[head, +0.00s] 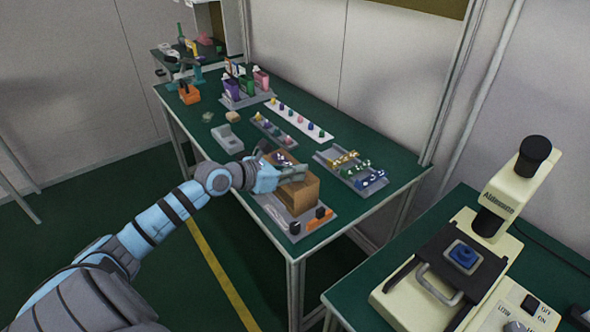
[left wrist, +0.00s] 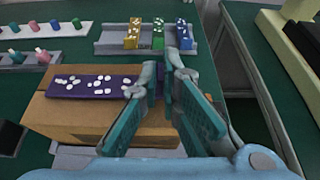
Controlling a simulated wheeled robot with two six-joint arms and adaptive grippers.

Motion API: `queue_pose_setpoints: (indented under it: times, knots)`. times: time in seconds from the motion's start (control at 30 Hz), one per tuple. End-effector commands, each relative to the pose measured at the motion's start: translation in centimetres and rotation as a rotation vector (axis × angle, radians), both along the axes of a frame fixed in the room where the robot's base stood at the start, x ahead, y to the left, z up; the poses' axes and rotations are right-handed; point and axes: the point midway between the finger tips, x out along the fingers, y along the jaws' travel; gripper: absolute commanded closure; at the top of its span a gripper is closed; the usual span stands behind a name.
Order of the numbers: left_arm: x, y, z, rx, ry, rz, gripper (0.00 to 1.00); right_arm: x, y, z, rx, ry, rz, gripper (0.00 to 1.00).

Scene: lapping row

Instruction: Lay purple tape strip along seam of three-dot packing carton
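A brown carton (left wrist: 75,118) stands on a grey tray on the green table; it also shows in the head view (head: 301,197). A purple strip with several white dots (left wrist: 85,86) lies across the carton's top, its right end partly hidden by a finger. My left gripper (left wrist: 166,72) is over the carton's right part, close to that end. Its two teal fingers look apart, with no clear hold on the strip. In the head view my left gripper (head: 292,172) covers part of the carton's top. No three-dot mark is visible on the carton's faces. My right gripper is out of view.
A grey rack (head: 335,160) holds yellow, green and blue dotted pieces behind the carton. Trays of coloured pegs (head: 300,122) stand farther back. Black and orange items (head: 320,212) sit on the carton's tray.

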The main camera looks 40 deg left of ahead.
Motion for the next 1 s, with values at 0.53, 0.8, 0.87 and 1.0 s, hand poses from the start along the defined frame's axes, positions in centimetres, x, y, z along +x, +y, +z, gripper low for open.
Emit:
queue_pose_setpoints:
  times: [0.53,0.8,0.87,1.0]
  knots:
    - [0.0,0.0,-0.5,0.001,0.000,0.000,0.72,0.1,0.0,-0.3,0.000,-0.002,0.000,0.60]
    - [0.0,0.0,-0.3,0.001,-0.002,-0.001,0.72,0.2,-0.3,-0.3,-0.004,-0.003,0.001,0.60]
    - [0.0,0.0,0.2,0.003,-0.003,-0.001,0.72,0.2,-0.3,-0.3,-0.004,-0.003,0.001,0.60]
    - [0.0,0.0,3.1,0.006,-0.005,-0.003,0.72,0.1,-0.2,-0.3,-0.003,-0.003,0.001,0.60]
